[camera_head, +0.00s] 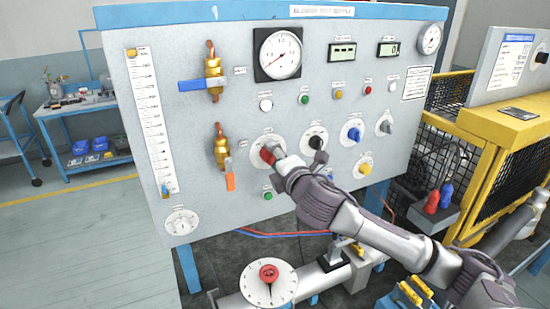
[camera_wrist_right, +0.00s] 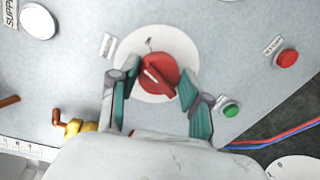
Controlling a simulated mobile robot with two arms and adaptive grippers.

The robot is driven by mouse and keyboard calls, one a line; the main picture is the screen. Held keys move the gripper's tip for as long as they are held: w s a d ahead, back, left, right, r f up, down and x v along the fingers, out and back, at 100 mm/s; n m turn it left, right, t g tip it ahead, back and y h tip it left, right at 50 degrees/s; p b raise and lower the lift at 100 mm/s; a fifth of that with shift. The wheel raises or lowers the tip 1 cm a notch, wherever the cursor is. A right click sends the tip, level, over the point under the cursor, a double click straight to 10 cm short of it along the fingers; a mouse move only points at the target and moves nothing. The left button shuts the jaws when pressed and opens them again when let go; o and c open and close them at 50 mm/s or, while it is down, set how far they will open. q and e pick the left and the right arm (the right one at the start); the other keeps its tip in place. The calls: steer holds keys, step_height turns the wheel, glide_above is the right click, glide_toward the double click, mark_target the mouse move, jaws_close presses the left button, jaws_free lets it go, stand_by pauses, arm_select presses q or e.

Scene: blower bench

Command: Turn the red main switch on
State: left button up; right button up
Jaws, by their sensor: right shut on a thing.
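The red main switch (camera_head: 267,154) is a red rotary knob on a round white plate on the grey panel (camera_head: 220,120). In the right wrist view the red knob (camera_wrist_right: 158,76) carries a white pointer line that runs at a slant. My right gripper (camera_head: 277,155) is at the knob, with its arm coming in from the lower right. In the right wrist view its green-padded fingers (camera_wrist_right: 154,97) stand on either side of the knob. The gripper hides part of the switch in the head view. My left gripper is not in view.
A black knob (camera_head: 315,139) sits just right of my gripper, close to it. An orange-handled valve (camera_head: 223,150) is to the left. A green button (camera_head: 267,196) is below. A blue knob (camera_head: 354,134) and a yellow button (camera_head: 365,169) are farther right.

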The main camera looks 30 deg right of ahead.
steer(key=m+y, duration=0.1)
steer(key=m, duration=0.3)
steer(key=shift+d+m, duration=0.1)
steer(key=shift+m, duration=0.2)
stand_by(0.6)
steer(key=o, duration=1.1)
steer(key=shift+o, duration=0.2)
steer(key=shift+f, duration=0.1)
steer(key=s+r, duration=0.1)
steer(key=s, duration=1.1)
steer(key=shift+a, duration=0.4)
